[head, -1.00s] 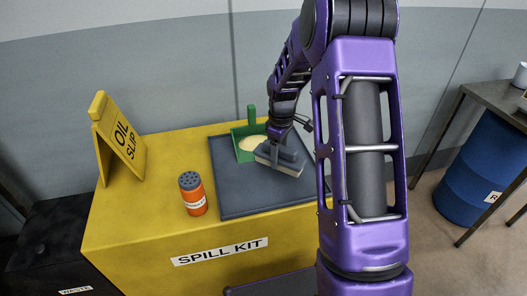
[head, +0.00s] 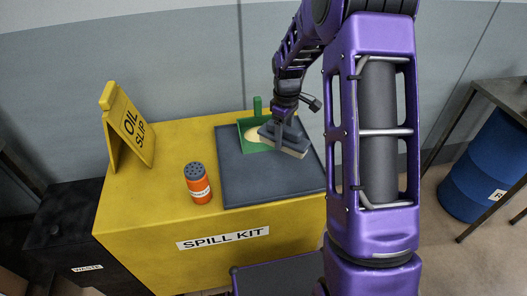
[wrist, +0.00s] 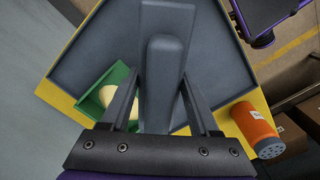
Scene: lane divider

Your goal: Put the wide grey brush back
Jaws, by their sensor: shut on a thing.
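The wide grey brush (head: 287,144) has a long flat grey head with a pale lower edge and an upright handle. My gripper (head: 284,124) is shut on its handle; in the wrist view the handle (wrist: 165,85) sits between the fingers (wrist: 160,88). The brush is over the dark grey tray (head: 245,178), beside and partly in front of a green dustpan (head: 258,119) that holds a pale heap (head: 252,134). I cannot tell whether the brush touches the tray. The wrist view shows the dustpan (wrist: 92,103) to the left of the handle.
The tray lies on a yellow spill kit chest (head: 140,215). An orange shaker (head: 198,188) stands left of the tray, and a yellow folding sign (head: 128,130) is at the far left. A black waste bin (head: 65,225) is beside the chest. A blue barrel (head: 482,170) stands under a bench at right.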

